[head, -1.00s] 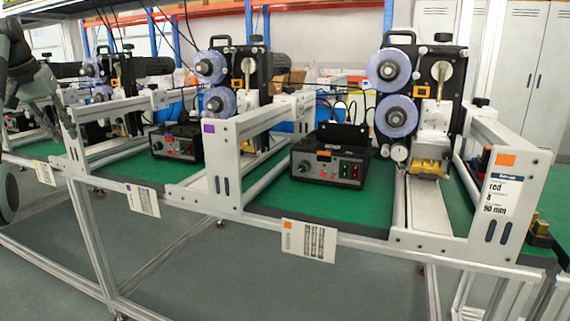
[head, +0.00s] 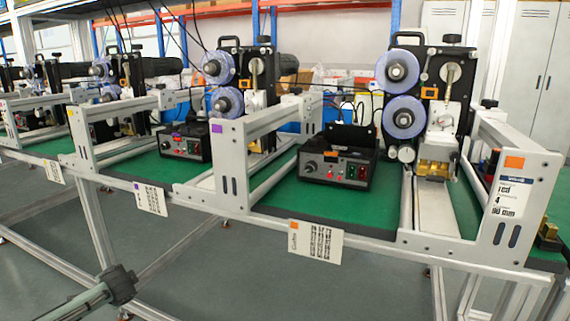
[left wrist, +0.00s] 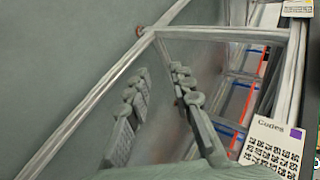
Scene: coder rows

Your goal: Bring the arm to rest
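My left gripper (left wrist: 160,70) shows in the left wrist view. Its two grey fingers are spread apart with nothing between them, over bare grey floor and the metal frame of the bench. In the head view a grey-green part of my left arm (head: 100,290) with a dark joint reaches in low at the bottom left, in front of and below the bench edge. I cannot make out the fingers there. My right gripper is in neither view.
A long bench with a green top (head: 272,200) carries a row of coder machines (head: 425,100) and black control boxes (head: 338,168). Code cards hang from its front rail, one purple-marked (left wrist: 272,150) near my left gripper. Grey floor (head: 230,280) in front is clear.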

